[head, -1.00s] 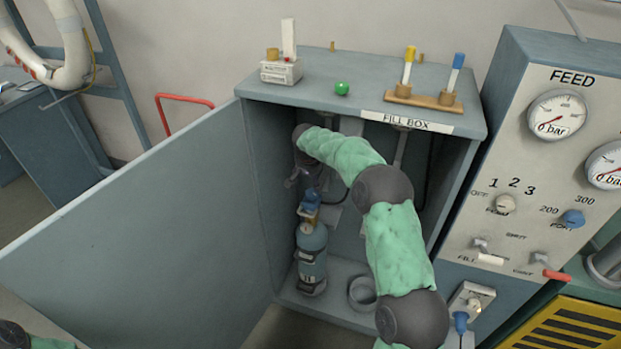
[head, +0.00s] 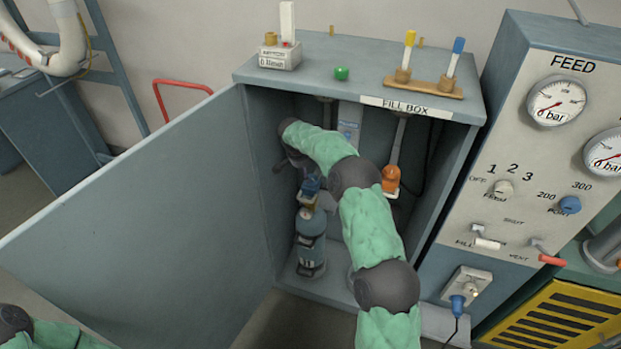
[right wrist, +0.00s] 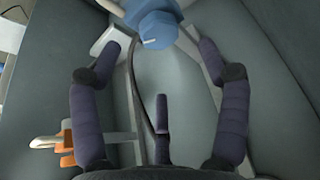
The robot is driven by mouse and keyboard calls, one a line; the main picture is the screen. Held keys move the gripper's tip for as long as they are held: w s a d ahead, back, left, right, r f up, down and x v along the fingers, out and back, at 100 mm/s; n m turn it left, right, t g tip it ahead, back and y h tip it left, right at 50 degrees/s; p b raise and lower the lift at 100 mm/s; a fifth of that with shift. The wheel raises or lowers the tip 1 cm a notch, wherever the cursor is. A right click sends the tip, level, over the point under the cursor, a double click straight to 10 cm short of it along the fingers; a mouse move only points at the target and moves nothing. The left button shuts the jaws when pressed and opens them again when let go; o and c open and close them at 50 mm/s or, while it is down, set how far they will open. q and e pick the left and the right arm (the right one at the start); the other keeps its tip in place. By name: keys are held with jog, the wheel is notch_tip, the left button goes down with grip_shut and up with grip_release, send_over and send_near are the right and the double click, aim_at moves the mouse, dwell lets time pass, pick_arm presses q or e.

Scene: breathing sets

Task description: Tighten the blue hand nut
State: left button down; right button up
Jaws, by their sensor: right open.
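The blue hand nut (head: 311,187) sits at the top of a small blue cylinder (head: 311,238) standing upright in the open fill box. In the right wrist view the blue nut (right wrist: 157,28) is at the top centre, beyond my fingertips. My right gripper (right wrist: 160,50) is open, with its dark fingers spread left and right and nothing between the tips. In the head view my right gripper (head: 291,166) is at the nut's upper left, partly hidden by my green sleeve. My left arm shows only at the bottom left corner; its gripper is out of frame.
The box's open door (head: 140,215) stands to the left. An orange fitting (head: 391,178) hangs on a hose right of my forearm. The box's right wall (head: 452,180) and the feed panel (head: 540,160) lie further right. Small items stand on the box top.

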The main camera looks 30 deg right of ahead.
aim_at(312, 177)
jog(key=b+x, duration=0.1)
jog(key=x, duration=0.6)
jog(key=shift+b, duration=0.35)
jog(key=c, duration=1)
jog(key=shift+d+r, duration=0.1)
jog(key=shift+r, duration=0.1)
jog(key=shift+c, duration=0.7)
